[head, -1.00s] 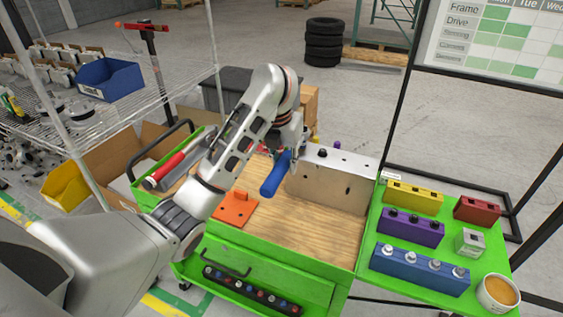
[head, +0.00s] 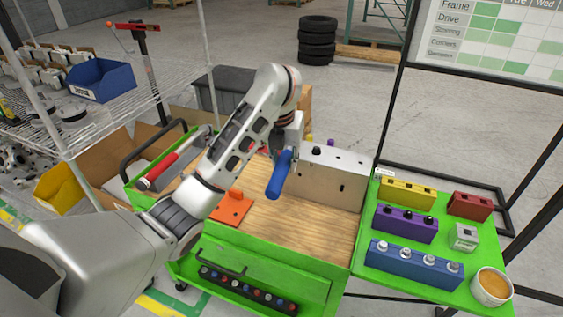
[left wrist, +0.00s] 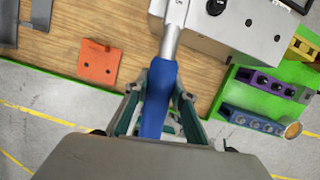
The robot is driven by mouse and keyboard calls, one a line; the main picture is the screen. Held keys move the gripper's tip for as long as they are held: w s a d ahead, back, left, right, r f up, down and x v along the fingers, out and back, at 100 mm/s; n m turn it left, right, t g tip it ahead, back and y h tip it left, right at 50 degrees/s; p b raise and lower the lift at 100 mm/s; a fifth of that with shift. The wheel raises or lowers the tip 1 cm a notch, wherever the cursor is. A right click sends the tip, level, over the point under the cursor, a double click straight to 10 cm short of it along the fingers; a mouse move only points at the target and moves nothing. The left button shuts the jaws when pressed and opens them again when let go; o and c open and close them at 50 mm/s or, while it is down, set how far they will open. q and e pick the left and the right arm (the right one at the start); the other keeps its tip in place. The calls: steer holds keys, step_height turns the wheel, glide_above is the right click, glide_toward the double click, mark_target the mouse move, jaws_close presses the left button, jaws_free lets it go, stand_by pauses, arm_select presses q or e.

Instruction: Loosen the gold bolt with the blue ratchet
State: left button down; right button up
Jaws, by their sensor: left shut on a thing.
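The blue ratchet (head: 279,176) is in my left gripper (head: 287,150), its handle hanging down and tilted in the head view. In the left wrist view the ratchet (left wrist: 158,98) lies between the fingers of the left gripper (left wrist: 160,80), which are shut on its handle. Its grey shaft runs up past the left end of the metal chassis block (left wrist: 205,28). The block (head: 330,184) stands on the wooden bench top, with a dark bolt head and holes on top. I cannot make out the gold bolt; the ratchet's head is hidden or cut off. My right gripper is not in view.
An orange plate (head: 232,208) lies on the wood left of the block. The green side shelf (head: 385,268) holds yellow, purple, blue and red socket holders and a bowl (head: 491,287). A red-handled tool lies in the left tray. The front wood is clear.

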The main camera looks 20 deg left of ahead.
arm_select(q)
steer(key=shift+w+d+n, duration=0.1)
steer(key=shift+d+n, duration=0.3)
steer(key=shift+d, duration=0.1)
steer(key=shift+w+r, duration=0.15)
steer(key=shift+r, duration=0.3)
stand_by(0.3)
steer(key=shift+r, duration=0.65)
steer(key=shift+w+v, duration=0.2)
steer(key=shift+v, duration=0.6)
steer(key=shift+w+v, duration=0.2)
steer(key=shift+v, duration=0.55)
steer(key=shift+w+v, duration=0.15)
steer(key=shift+v, duration=0.65)
steer(key=shift+s+r, duration=0.1)
